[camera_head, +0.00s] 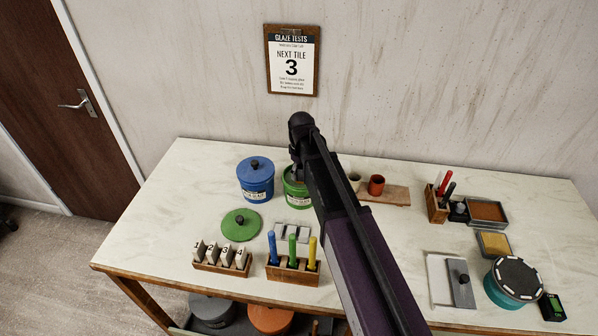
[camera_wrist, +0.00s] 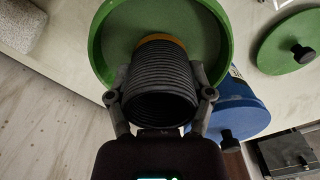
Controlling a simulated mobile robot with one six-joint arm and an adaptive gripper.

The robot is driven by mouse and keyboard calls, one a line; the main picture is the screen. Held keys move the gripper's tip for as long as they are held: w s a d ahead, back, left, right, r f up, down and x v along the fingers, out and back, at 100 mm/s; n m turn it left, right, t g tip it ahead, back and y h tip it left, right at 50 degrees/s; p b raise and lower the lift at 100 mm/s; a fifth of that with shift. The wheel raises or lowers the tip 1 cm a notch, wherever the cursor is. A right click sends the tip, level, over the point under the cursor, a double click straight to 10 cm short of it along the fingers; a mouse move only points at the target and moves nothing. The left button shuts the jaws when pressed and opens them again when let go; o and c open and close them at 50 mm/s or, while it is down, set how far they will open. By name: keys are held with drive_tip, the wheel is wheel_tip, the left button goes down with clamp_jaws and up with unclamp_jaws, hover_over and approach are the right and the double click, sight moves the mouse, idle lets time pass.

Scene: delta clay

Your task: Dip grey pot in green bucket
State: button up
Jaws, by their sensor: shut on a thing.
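The green bucket (camera_head: 293,190) stands uncovered on the table, partly behind my arm in the head view. In the wrist view its round green rim (camera_wrist: 98,45) lies just beyond the grey pot. The dark grey ribbed pot (camera_wrist: 160,78) is between the fingers of my gripper (camera_wrist: 160,97), which is shut on it. An orange-yellow band shows at the pot's far end, against the bucket's green inside. How deep the pot sits in the bucket I cannot tell. The pot is hidden in the head view. The green lid (camera_head: 240,223) lies flat on the table.
A lidded blue bucket (camera_head: 255,178) stands close left of the green one. In front are a numbered tile rack (camera_head: 222,265) and a wooden holder (camera_head: 293,273) with coloured sticks. A red cup (camera_head: 376,185) stands on a board at right. A teal tub (camera_head: 512,282) stands front right.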

drive_tip(key=shift+f+b, duration=0.95)
drive_tip(key=shift+f, duration=0.2)
drive_tip(key=shift+s+f+b, duration=0.1)
drive_tip(key=shift+f+b, duration=0.4)
idle(1.5)
drive_tip(key=shift+r, duration=0.1)
idle(1.2)
drive_tip(key=shift+r+p, duration=3.35)
drive_tip(key=shift+p, duration=0.1)
drive_tip(key=shift+r, duration=0.1)
drive_tip(key=shift+r+p, duration=1.4)
drive_tip(key=shift+p, duration=0.1)
